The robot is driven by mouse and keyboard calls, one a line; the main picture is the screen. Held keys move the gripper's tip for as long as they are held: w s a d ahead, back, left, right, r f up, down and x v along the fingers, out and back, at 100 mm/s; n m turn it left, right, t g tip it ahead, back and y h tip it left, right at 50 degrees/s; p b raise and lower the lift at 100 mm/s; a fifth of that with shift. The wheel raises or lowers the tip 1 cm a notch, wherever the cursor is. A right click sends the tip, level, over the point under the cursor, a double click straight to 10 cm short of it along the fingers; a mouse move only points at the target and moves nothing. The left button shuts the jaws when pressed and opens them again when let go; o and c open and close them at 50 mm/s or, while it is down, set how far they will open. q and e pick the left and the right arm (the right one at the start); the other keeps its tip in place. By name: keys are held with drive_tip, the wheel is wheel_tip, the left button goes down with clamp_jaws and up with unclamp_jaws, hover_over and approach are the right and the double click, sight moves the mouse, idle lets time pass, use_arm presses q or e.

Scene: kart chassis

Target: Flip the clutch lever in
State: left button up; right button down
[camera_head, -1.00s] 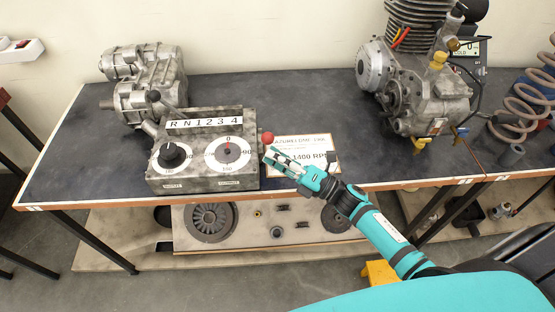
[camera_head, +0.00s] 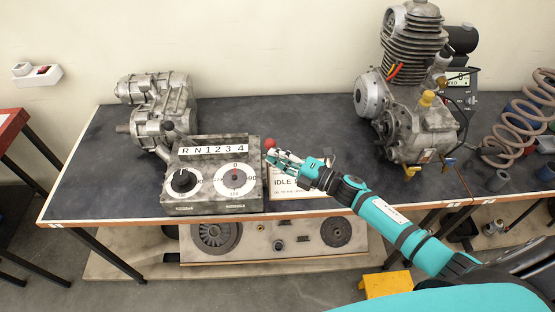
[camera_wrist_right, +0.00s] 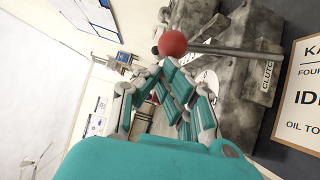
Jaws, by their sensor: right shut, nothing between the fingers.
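The grey control box (camera_head: 215,200) stands on the bench, with two dials on its front and a gear strip on top. The clutch lever has a red ball knob (camera_head: 270,144) at the box's right side. In the right wrist view the red knob (camera_wrist_right: 172,43) sits on a metal rod (camera_wrist_right: 235,51) running to the box, next to a "CLUTCH" label (camera_wrist_right: 267,75). My right gripper (camera_head: 272,159) is shut and empty, its fingertips just below the knob in the head view. Whether the fingers touch the lever cannot be told. My left gripper is out of view.
A gearbox (camera_head: 160,105) stands behind the box at left. An engine (camera_head: 412,100) and coil springs (camera_head: 515,130) are at right. A white sign (camera_head: 286,183) lies under my right gripper, partly covered by it. The bench middle, behind the knob, is clear.

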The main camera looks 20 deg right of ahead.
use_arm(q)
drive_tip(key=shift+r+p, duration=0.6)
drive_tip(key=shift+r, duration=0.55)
use_arm(e)
drive_tip(key=shift+m+g+h, duration=0.4)
drive_tip(key=shift+m, duration=0.5)
drive_tip(key=shift+w+d+r, duration=0.25)
drive_tip(key=shift+w+r, duration=0.1)
drive_tip(key=shift+w, duration=0.5)
drive_tip(key=shift+w+d+r, duration=0.2)
drive_tip(key=shift+w+r, duration=0.15)
drive_tip(key=shift+w, duration=0.45)
drive_tip(key=shift+w+d+r, duration=0.25)
drive_tip(key=shift+w+r, duration=0.1)
drive_tip(key=shift+w, duration=0.5)
